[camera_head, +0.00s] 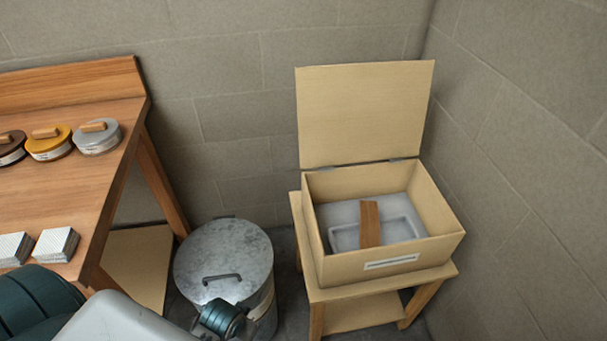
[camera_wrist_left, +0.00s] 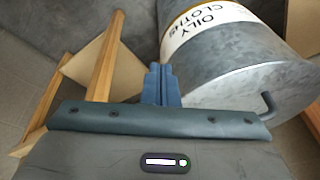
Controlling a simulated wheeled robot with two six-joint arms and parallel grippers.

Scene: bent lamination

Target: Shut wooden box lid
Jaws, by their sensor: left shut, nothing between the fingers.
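The wooden box (camera_head: 340,268) stands on a small wooden stand in the head view. Its lid (camera_head: 365,112) is hinged at the back edge and stands open, roughly upright. Inside the box are a grey tray-like insert (camera_head: 400,228) and a strip of wood (camera_head: 370,222). My left gripper (camera_wrist_left: 160,80) is shut and empty in the left wrist view, in front of the metal bin. In the head view my left arm comes in at the bottom left, well away from the box, and its fingers are not seen there. My right gripper is not in view.
A lidded metal bin (camera_head: 222,262) stands between the workbench and the box stand (camera_head: 432,275); its label reads "OILY CLOTHS" in the wrist view (camera_wrist_left: 205,25). The workbench (camera_head: 70,170) at left holds several round tins and white blocks. Walls stand close behind and right of the box.

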